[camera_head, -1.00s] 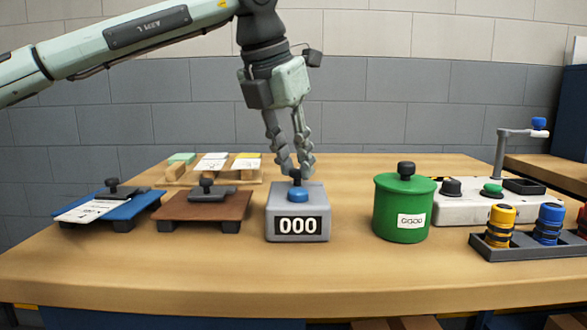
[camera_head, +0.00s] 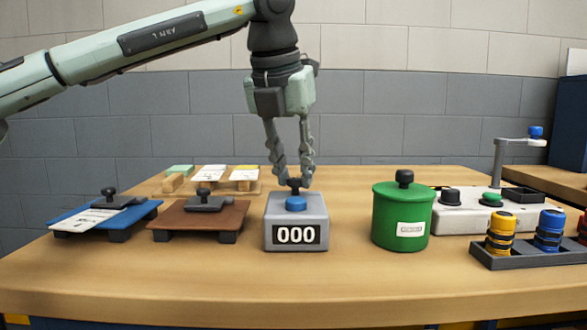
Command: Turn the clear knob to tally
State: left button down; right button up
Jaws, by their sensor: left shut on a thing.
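A grey tally box (camera_head: 296,207) stands at the middle of the table, its front window reading 000. On its top are a blue round button (camera_head: 296,203) and, behind it, a small dark knob (camera_head: 294,184), which I take to be the clear knob. My left gripper (camera_head: 293,184) comes down from above with its two fingers on either side of the knob, shut on it. The fingertips partly hide the knob. My right gripper is not in view.
A green lidded canister (camera_head: 388,218) stands right of the box. A brown board (camera_head: 200,218) and a blue board (camera_head: 132,216) with handles are to the left. A rack of coloured cylinders (camera_head: 520,259) and a white station (camera_head: 463,214) with a crank are at the right.

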pick_arm(q)
jog(key=c, duration=1.3)
grip_release()
jog(key=shift+r, duration=0.1)
jog(key=v, duration=1.1)
jog(key=shift+s+r, duration=0.3)
jog(key=shift+r, duration=0.05)
jog(key=shift+a, duration=0.1)
